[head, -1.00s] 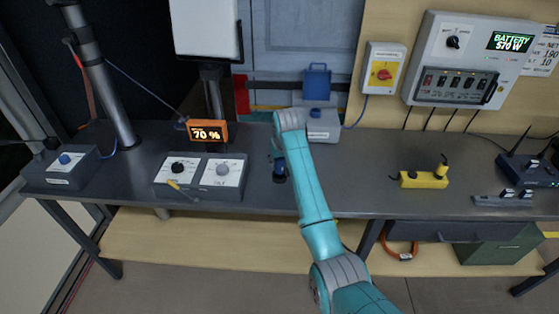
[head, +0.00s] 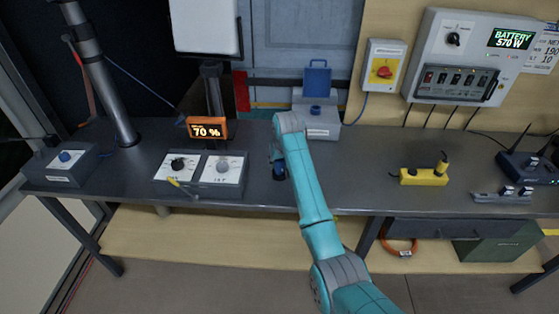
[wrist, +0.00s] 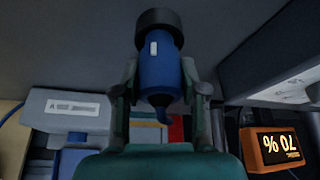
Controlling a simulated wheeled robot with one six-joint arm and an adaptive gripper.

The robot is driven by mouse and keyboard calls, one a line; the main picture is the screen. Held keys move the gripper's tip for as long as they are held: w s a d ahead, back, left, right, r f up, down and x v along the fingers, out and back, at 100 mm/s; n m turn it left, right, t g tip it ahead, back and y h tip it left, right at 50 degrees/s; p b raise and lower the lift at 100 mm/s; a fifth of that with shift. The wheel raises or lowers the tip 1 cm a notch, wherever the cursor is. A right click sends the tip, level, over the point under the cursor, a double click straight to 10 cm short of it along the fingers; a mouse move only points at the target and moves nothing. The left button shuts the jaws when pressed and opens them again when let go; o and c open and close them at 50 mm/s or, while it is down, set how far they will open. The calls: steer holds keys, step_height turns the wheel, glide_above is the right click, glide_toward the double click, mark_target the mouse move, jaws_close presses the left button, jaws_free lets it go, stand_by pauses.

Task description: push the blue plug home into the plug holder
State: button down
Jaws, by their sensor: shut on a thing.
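The blue plug (wrist: 156,75) is between the two fingers of my gripper (wrist: 162,88), which is shut on it. Its wide black end (wrist: 160,30) points away from the palm and its cable end faces the palm. In the head view the plug (head: 279,173) shows low over the bench, left of my arm, and my gripper (head: 278,155) is partly hidden by the arm. A grey box (head: 325,132) with a raised blue lid and a round blue part stands behind. I cannot tell whether it is the plug holder. No plug opening shows clearly.
Two dial boxes (head: 200,172) and an orange 70 % display (head: 207,129) stand to the left. A yellow block (head: 422,178) and dark devices lie to the right. The bench (head: 365,165) is clear between my arm and the yellow block.

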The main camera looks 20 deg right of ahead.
steer(key=shift+f, duration=0.6)
steer(key=c, duration=0.6)
jaws_free()
steer(key=shift+o, duration=0.2)
steer(key=v, duration=1.2)
